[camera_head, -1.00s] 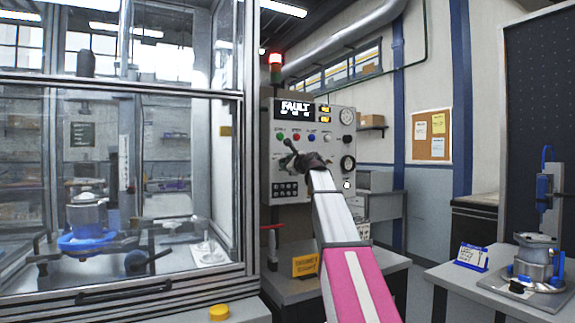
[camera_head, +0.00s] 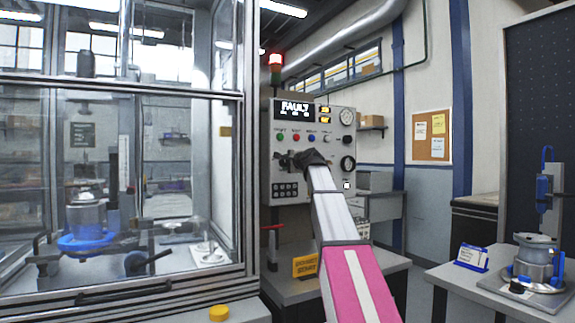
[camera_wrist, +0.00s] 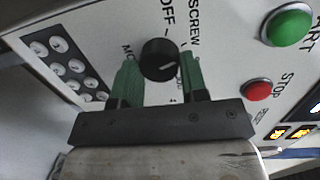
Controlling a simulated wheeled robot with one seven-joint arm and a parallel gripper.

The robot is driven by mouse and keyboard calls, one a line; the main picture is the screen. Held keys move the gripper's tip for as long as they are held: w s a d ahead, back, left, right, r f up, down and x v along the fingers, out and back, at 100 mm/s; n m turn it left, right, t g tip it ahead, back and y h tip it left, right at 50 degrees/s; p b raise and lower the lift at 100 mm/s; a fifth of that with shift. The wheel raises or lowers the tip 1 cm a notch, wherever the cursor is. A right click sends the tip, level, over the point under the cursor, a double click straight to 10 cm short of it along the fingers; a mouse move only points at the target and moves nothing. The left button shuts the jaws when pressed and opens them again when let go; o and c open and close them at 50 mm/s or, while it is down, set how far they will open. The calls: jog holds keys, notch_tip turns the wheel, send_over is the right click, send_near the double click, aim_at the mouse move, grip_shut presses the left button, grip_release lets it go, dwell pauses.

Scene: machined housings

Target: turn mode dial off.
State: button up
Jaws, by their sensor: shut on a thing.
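The mode dial (camera_wrist: 158,60) is a round black knob on the light panel, seen in the wrist view. The words OFF and SCREW are printed beside it, and another label is partly covered by a finger. A pale mark shows on the knob, but I cannot tell exactly which label it points at. The green fingers of my gripper (camera_wrist: 160,72) are on both sides of the dial and shut on it. In the head view my dark gripper (camera_head: 302,159) is against the control panel (camera_head: 334,138) and hides the dial.
The panel has a FAULT display (camera_head: 294,110), a green button (camera_wrist: 288,25), a red stop button (camera_wrist: 257,90), a keypad (camera_wrist: 70,68) and gauges. A red beacon (camera_head: 277,60) is lit above. A glazed enclosure (camera_head: 245,140) stands close on the left.

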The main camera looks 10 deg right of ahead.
jog(key=n+h, duration=0.1)
jog(key=n, duration=0.7)
jog(key=shift+s+a, duration=0.1)
jog(key=shift+a, duration=0.05)
jog(key=shift+n, duration=0.4)
dwell(0.3)
jog(key=o, duration=0.9)
jog(key=shift+o, duration=0.2)
jog(key=v, duration=1)
jog(key=shift+s, duration=0.45)
